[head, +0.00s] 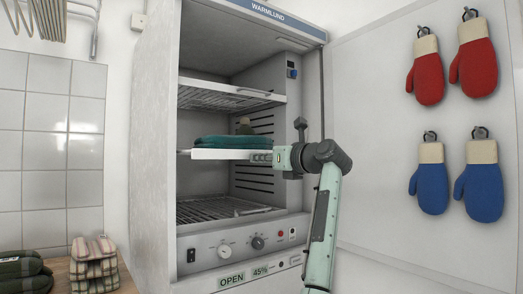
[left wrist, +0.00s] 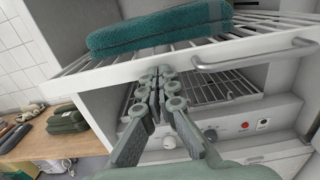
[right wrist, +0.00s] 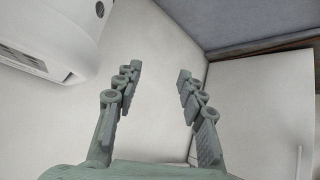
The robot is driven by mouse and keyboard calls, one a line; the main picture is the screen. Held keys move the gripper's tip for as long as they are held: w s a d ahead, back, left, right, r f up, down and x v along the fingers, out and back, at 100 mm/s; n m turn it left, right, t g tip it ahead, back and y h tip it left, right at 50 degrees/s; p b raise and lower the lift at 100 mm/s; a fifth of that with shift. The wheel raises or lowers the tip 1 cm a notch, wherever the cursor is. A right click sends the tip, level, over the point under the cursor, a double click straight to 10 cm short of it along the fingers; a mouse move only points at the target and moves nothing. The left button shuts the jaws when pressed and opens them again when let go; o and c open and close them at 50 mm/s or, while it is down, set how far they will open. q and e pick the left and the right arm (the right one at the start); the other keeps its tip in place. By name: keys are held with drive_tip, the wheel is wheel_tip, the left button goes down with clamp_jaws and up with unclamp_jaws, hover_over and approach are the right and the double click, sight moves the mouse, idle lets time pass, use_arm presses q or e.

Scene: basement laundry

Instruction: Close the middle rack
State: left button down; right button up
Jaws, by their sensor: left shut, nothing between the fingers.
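The middle rack (head: 222,155) of the warming cabinet sticks out past the top and bottom racks. My left gripper (head: 258,157) is shut and empty at the right part of the rack's white front edge. In the left wrist view its fingertips (left wrist: 160,76) are at or just against that front edge (left wrist: 105,78), left of the rack's bar handle (left wrist: 255,61); contact is hard to tell. My right gripper (right wrist: 158,78) is open and empty, facing bare wall.
The cabinet's door stands open at the right, with red mitts (head: 476,68) and blue mitts (head: 481,190) hanging on it. The top rack (head: 225,96) and bottom rack (head: 220,209) sit inside. A wooden counter (left wrist: 30,150) with folded cloths is at the left.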

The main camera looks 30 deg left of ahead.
use_arm(q)
drive_tip(key=p+x, duration=0.3)
drive_tip(key=x, duration=0.3)
drive_tip(key=shift+w+a, duration=0.15)
drive_tip(key=shift+a, duration=0.2)
use_arm(e)
drive_tip(key=s+d+f+m+g+h, duration=0.1)
drive_tip(key=s+d+f+g+h, duration=0.1)
drive_tip(key=s+d+f+g, duration=0.45)
use_arm(q)
drive_tip(key=p+x, duration=0.3)
drive_tip(key=x, duration=0.5)
drive_tip(key=shift+w+a+p, duration=0.2)
drive_tip(key=shift+a+p, duration=0.15)
use_arm(e)
wheel_tip(320, 180, down, 9)
drive_tip(key=shift+s+d+r, duration=0.2)
drive_tip(key=shift+s+d, duration=0.1)
drive_tip(key=shift+s, duration=0.1)
use_arm(q)
drive_tip(key=shift+r, duration=0.1)
use_arm(e)
drive_tip(key=shift+t, duration=0.25)
